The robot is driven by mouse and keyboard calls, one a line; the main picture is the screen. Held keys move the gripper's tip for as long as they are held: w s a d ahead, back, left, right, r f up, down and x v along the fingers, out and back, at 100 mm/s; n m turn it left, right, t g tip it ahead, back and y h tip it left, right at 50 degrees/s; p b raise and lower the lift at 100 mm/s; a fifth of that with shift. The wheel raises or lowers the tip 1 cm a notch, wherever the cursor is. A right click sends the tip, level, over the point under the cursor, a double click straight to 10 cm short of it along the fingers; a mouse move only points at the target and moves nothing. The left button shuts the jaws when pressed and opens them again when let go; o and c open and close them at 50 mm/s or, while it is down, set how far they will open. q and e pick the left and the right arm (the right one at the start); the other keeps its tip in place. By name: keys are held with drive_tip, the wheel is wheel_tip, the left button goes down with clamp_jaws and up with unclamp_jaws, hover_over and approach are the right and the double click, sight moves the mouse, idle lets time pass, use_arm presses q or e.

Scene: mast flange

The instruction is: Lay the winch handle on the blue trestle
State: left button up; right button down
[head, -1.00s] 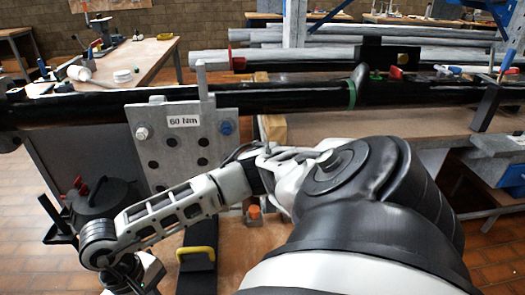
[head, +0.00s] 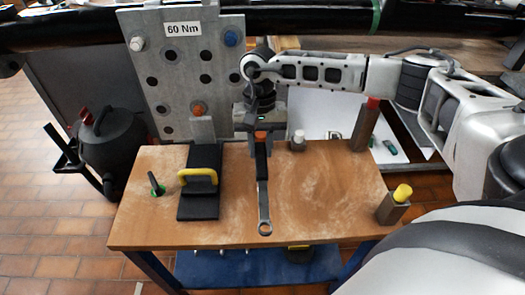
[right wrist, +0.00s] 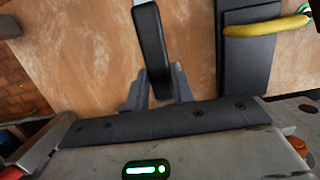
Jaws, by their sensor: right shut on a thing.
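My right gripper (head: 259,128) is shut on a long tool with a black grip and a steel ring end (head: 264,205), which I take for the winch handle. The ring end points toward the front edge of a wooden-topped bench. In the right wrist view the black grip (right wrist: 151,40) stands out between the fingers (right wrist: 158,90). The bench has blue legs (head: 160,270) and a blue lower shelf; I take it for the blue trestle. The tool is over its top; I cannot tell whether it touches. My left gripper is not in view.
A black pad (head: 199,206) with a yellow handle (head: 198,177) lies left of the tool. Posts with red (head: 373,103) and yellow (head: 402,192) caps stand at the right. A steel plate marked 60 Nm (head: 182,70) rises behind. The top right of the tool is clear.

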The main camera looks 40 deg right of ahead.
drive_tip(key=shift+f+b, duration=0.55)
drive_tip(key=shift+f, duration=0.45)
wheel_tip(320, 180, down, 6)
drive_tip(key=b, duration=0.3)
drive_tip(key=shift+r+b, duration=0.2)
drive_tip(key=shift+b, duration=0.1)
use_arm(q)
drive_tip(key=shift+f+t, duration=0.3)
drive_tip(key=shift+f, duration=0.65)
use_arm(e)
drive_tip(key=shift+f, duration=0.35)
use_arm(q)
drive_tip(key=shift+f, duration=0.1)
use_arm(e)
drive_tip(key=c, duration=1.1)
unclamp_jaws()
drive_tip(key=shift+r, duration=0.1)
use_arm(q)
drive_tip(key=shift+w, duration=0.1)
use_arm(e)
drive_tip(key=r, duration=0.5)
drive_tip(key=w+d+r, duration=0.1)
drive_tip(key=r, duration=0.4)
drive_tip(key=w+r, duration=0.1)
drive_tip(key=r, duration=0.4)
drive_tip(key=shift+w+d+r, duration=0.25)
drive_tip(key=shift+d+r, duration=0.05)
